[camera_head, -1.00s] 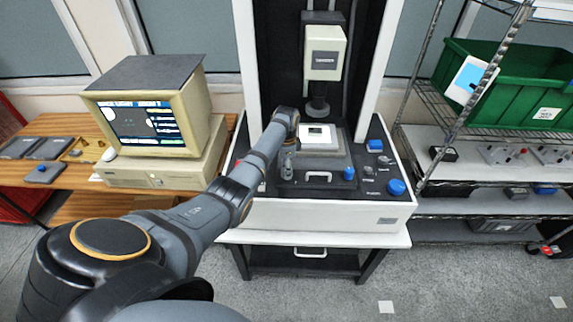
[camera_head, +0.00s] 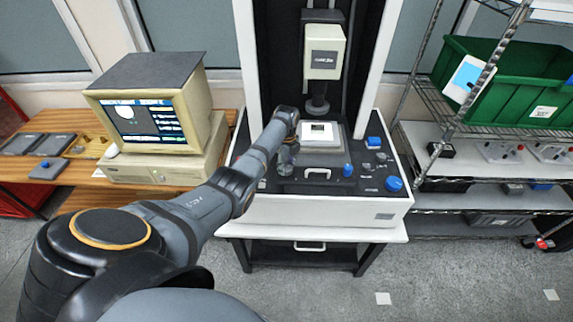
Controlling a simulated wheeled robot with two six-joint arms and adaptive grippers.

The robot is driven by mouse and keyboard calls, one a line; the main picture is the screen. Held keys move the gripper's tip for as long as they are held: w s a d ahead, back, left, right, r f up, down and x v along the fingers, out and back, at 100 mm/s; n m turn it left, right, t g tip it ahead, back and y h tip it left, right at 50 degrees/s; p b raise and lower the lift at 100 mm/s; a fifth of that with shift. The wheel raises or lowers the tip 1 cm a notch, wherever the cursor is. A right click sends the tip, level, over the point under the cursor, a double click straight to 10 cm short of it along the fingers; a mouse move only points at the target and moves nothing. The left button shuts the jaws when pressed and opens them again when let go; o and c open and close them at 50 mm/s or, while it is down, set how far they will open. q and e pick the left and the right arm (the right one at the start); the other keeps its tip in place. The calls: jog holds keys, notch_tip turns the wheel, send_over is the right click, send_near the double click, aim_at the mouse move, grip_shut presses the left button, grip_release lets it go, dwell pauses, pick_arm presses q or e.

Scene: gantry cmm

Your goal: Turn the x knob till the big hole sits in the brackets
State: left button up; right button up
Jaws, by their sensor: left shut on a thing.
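The measuring machine (camera_head: 310,208) stands in the middle, with a dark stage and a pale plate (camera_head: 318,133) under its optical head (camera_head: 325,52). My left gripper (camera_head: 286,160) is down at the left of the stage, shut on the x knob, which the fingers and wrist mostly hide. The monitor (camera_head: 146,120) on the left shows a large white disc in the upper left of its picture. The brackets are too small to make out. My right gripper is out of view.
Blue knobs (camera_head: 394,184) and a blue-topped joystick (camera_head: 348,170) sit on the panel's right and front. A wire rack with a green bin (camera_head: 500,85) stands at the right. Small trays (camera_head: 45,170) lie on the wooden desk at the left.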

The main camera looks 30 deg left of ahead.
aim_at(287, 167)
pick_arm(q)
jog(key=shift+m, duration=0.5)
dwell(0.3)
jog(key=o, duration=1.1)
jog(key=shift+o, duration=0.2)
jog(key=shift+r, duration=0.1)
notch_tip(287, 167, up, 12)
